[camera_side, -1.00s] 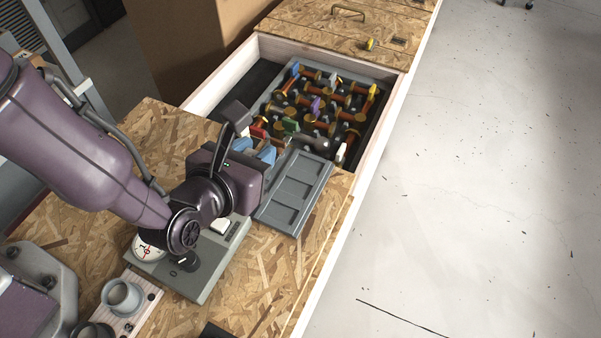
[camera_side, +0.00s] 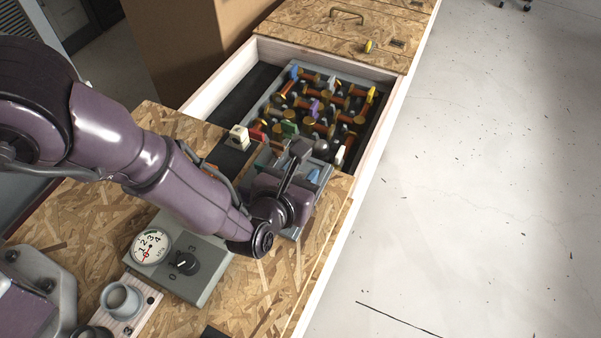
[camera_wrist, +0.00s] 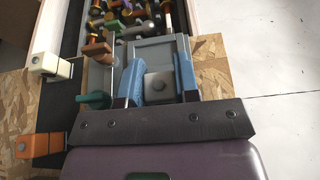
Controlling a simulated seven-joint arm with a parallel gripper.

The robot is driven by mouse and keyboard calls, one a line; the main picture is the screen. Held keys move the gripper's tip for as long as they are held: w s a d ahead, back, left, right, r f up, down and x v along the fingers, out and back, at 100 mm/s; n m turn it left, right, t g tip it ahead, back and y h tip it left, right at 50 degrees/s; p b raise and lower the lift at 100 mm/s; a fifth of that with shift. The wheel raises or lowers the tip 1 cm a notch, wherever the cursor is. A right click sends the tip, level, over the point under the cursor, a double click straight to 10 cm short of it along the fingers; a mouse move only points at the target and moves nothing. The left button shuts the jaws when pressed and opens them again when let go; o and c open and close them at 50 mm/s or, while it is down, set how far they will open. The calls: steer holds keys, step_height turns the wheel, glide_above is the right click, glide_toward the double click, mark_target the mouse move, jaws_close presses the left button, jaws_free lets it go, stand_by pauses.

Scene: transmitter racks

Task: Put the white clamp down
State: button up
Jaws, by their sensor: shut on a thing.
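My gripper (camera_wrist: 158,82) is shut on the white clamp (camera_wrist: 158,88), which looks pale grey in the shade and has a round darker mark. The blue fingers press it from both sides. In the wrist view the clamp is in front of the grey recessed panel (camera_wrist: 165,47); I cannot tell whether it touches it. In the side view my gripper (camera_side: 302,170) is over the same panel, and the arm hides the held clamp. A separate cream clamp (camera_wrist: 52,65) stands at the left, and shows on the dark strip in the side view (camera_side: 238,137).
A grey gauge box (camera_side: 205,270) sits on the chipboard. The drawer's wall (camera_side: 365,150) runs along the right.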

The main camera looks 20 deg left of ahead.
steer(key=shift+f, duration=0.2)
steer(key=o, duration=0.9)
steer(key=shift+o, duration=0.2)
steer(key=v, duration=1.3)
steer(key=shift+a, duration=0.4)
